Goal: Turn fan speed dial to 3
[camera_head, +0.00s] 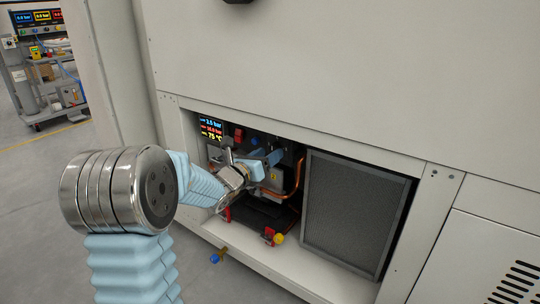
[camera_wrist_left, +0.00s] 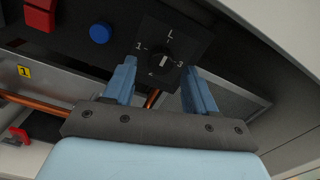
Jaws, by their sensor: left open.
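The fan speed dial (camera_wrist_left: 164,61) shows in the left wrist view as a black knob with a white mark, on a dark square plate. The plate carries an "L" at the top, a "1" at the left and a "3" at the right. The white mark stands roughly upright in the picture; which label it points to I cannot tell. My left gripper (camera_wrist_left: 160,68) is open, its two blue fingers on either side of the knob. Whether they touch it is unclear. In the head view my left gripper (camera_head: 271,160) reaches into the cabinet opening and the dial cannot be made out.
A blue button (camera_wrist_left: 100,34) and a red switch (camera_wrist_left: 40,14) sit left of the dial. A display (camera_head: 211,128) is at the opening's upper left. Copper pipe (camera_head: 297,178) and a grey filter panel (camera_head: 352,212) are right of my gripper. The cabinet frame (camera_head: 300,135) borders the opening.

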